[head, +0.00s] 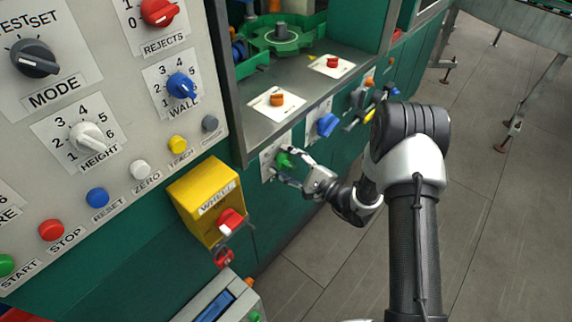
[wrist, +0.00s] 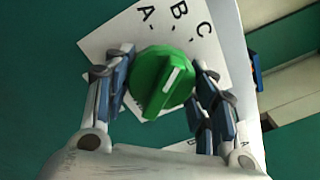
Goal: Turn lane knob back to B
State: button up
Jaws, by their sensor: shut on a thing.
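The green lane knob (wrist: 152,76) sits on a white plate (wrist: 108,40) marked A, B and C in the wrist view. Its white pointer line slants up and right, closer to C than to B. My gripper (wrist: 165,88) is shut on the knob, with one finger on each side of it. In the head view the green knob (head: 284,160) is small, on the green cabinet front below the steel shelf, and my gripper (head: 288,166) reaches it from the right. The letters cannot be read there.
A blue knob (head: 327,124) is to the right of the green one on the same front. A yellow box (head: 205,200) with a red knob (head: 231,221) juts out at the lower left. The steel shelf (head: 265,125) overhangs above. Open floor lies to the right.

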jog(key=shift+r+n, duration=0.1)
jog(key=shift+n, duration=0.5)
jog(key=o, duration=1.1)
jog(key=shift+d, duration=0.1)
jog(key=v, duration=1.2)
